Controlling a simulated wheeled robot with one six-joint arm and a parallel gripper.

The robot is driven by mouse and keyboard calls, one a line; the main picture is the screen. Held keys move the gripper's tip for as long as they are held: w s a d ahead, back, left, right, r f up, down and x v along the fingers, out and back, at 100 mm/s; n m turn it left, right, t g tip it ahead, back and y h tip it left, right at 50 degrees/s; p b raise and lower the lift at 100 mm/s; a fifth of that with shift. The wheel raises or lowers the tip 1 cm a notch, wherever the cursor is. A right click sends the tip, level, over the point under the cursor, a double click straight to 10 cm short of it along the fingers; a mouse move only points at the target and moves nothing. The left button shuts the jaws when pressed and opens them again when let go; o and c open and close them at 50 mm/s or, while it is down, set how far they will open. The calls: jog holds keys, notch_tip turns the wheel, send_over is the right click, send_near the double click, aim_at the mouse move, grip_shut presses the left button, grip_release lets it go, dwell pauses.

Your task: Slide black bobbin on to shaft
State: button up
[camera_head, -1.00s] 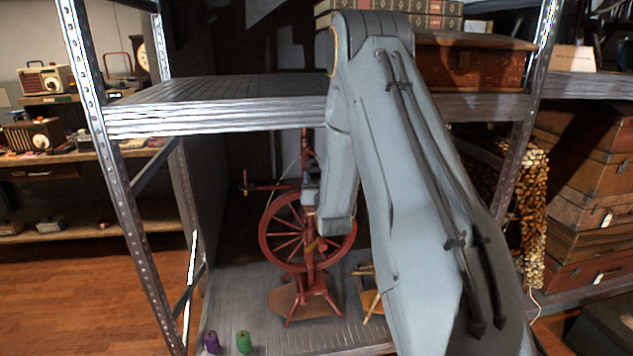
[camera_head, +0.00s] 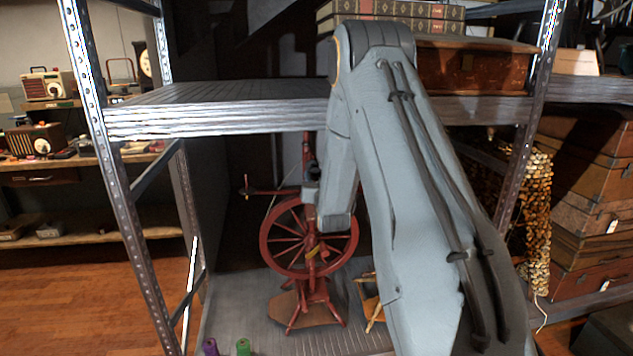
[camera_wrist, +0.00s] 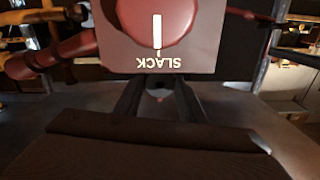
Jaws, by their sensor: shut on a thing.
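The red spinning wheel (camera_head: 308,237) stands upright on the lower shelf, partly behind my arm. Its red horizontal arm (camera_head: 275,190) reaches left above the wheel rim. My gripper (camera_wrist: 158,82) shows in the wrist view with its two dark fingers angled together. A small dark piece between the tips looks like the black bobbin (camera_wrist: 158,79), but its outline is hard to make out. Just beyond the tips is a plate (camera_wrist: 115,64) reading SLACK upside down, with a round red knob (camera_wrist: 150,25). I cannot make out the shaft or whether the bobbin touches it.
A purple bobbin (camera_head: 210,347) and a green bobbin (camera_head: 243,347) stand at the shelf's front. The upper shelf (camera_head: 220,117) and the metal post (camera_head: 115,170) bound the space.

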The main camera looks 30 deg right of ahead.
jog(key=shift+b+x, duration=0.45)
jog(key=shift+x, duration=0.55)
jog(key=o, duration=0.9)
jog(key=shift+b+v, duration=1)
jog(key=shift+v, duration=2.9)
jog(key=shift+a, duration=0.1)
